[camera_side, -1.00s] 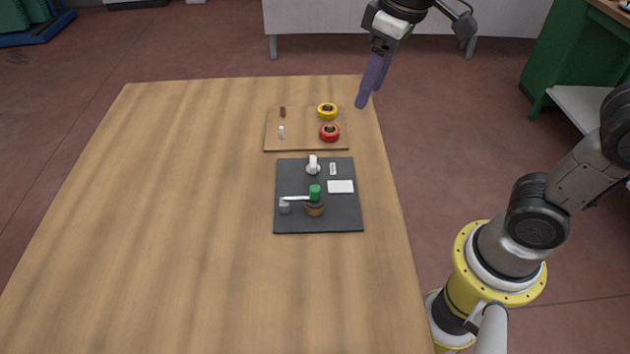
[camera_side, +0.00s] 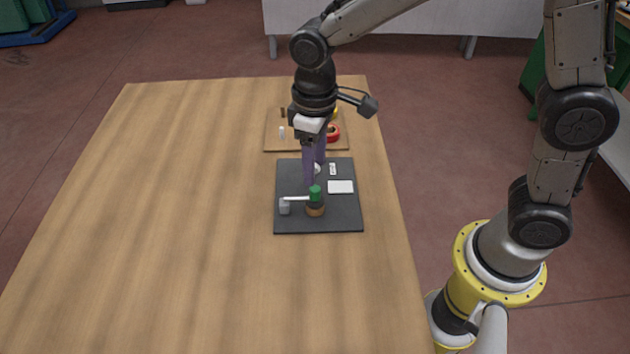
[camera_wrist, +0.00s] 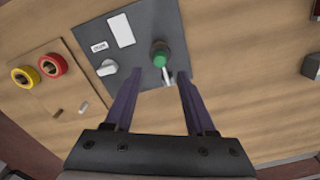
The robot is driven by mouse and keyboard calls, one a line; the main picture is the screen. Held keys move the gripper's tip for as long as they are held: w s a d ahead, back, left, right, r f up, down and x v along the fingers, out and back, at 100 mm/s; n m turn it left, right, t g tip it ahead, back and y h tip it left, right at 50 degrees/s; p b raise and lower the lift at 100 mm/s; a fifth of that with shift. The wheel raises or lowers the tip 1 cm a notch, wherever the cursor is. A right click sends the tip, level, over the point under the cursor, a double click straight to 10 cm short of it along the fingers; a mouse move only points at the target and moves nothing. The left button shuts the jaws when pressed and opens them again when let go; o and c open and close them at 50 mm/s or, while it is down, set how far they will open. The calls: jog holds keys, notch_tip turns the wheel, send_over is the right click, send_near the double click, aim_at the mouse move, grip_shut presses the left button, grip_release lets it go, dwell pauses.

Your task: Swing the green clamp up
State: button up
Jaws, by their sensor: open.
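The green clamp (camera_side: 315,191) sits on the dark plate (camera_side: 340,219), above a brown round part (camera_side: 314,210). A pale arm (camera_side: 296,198) runs left from it to a grey block (camera_side: 284,207). In the wrist view the green clamp (camera_wrist: 160,60) lies beyond and between my fingertips, with its pale arm (camera_wrist: 167,77) pointing toward me. My gripper (camera_side: 313,180) is above the plate, just behind the clamp in the side view. Its purple fingers are apart and empty in the wrist view (camera_wrist: 158,80).
A white knob (camera_wrist: 106,68), a small label (camera_wrist: 99,46) and a white panel (camera_side: 341,187) are also on the plate. Behind it lies a wooden board (camera_side: 275,143) with a red ring (camera_wrist: 53,65) and a yellow ring (camera_wrist: 25,77). The table's left side is clear.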

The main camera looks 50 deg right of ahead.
aim_at(315, 189)
notch_tip(315, 189, down, 6)
jog(key=shift+r, duration=0.15)
jog(key=shift+c, duration=0.2)
grip_shut()
jog(key=shift+r, duration=0.1)
dwell(1.3)
